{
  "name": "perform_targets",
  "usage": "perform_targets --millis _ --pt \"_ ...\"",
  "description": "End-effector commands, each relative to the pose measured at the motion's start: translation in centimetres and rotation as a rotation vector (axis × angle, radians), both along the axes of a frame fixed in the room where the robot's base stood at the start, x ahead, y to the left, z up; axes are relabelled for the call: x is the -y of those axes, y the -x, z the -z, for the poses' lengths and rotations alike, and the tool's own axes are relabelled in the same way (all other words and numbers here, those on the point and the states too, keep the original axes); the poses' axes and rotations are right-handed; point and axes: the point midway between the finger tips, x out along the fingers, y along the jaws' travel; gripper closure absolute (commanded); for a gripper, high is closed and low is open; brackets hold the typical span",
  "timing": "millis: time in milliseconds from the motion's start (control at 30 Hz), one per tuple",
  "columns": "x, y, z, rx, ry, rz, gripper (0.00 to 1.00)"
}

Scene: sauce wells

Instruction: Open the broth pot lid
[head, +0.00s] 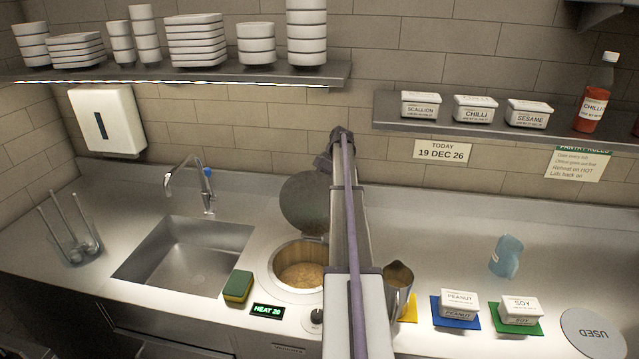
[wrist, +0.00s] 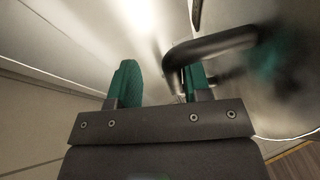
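The broth pot (head: 301,252) is set into the counter right of the sink, with light brown broth (head: 301,276) showing inside. Its round metal lid (head: 304,203) stands raised and tilted back behind the opening. In the wrist view, the lid's shiny face (wrist: 290,95) fills the right side and its black handle (wrist: 215,46) crosses in front of the right fingertip. My gripper (wrist: 160,84) is open, with a clear gap between its teal fingertips. The bent end of the handle lies near the right fingertip; whether they touch is unclear. My arm hides the gripper in the head view.
A green and yellow sponge (head: 237,287) and a heat display (head: 268,311) are in front of the pot. A metal jug (head: 398,286) stands right of my arm. Peanut (head: 459,302) and soy (head: 520,309) tubs are farther right. A shelf (head: 180,73) overhangs the back.

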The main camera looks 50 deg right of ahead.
Motion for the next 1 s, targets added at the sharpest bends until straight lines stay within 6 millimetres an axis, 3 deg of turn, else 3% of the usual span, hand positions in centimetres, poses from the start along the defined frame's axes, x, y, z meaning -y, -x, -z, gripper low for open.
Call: perform_targets --millis 267,600,700,1000 --pt "0.0 0.0 -1.0 0.000 0.001 0.000 0.60" --pt "-0.1 0.1 -8.7 0.000 0.001 0.000 0.60" --pt "-0.1 0.1 -10.1 0.000 0.001 0.000 0.60" --pt "-0.1 0.1 -10.1 0.001 0.001 -0.001 0.60"
